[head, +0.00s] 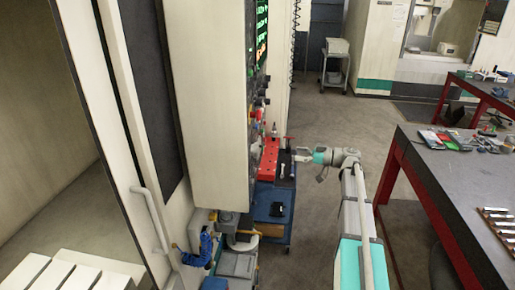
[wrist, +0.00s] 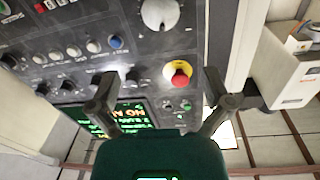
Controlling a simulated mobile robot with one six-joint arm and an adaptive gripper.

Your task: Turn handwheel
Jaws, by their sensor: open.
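A silver round dial (wrist: 160,12), which looks like the handwheel, sits on the dark control panel (wrist: 130,52) at the top of the wrist view, partly cut off by the edge. My gripper (wrist: 160,78) is open and empty, its two dark fingers spread apart below the dial in the picture. A red mushroom button (wrist: 180,73) with a yellow base shows between the fingers. In the head view, my gripper (head: 300,156) is small, right of the panel's edge (head: 255,110). The handwheel cannot be made out clearly there.
Several knobs and buttons line the panel, including a blue button (wrist: 115,42). A workbench (head: 460,185) is on the right. Grey floor (head: 320,120) lies clear beyond.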

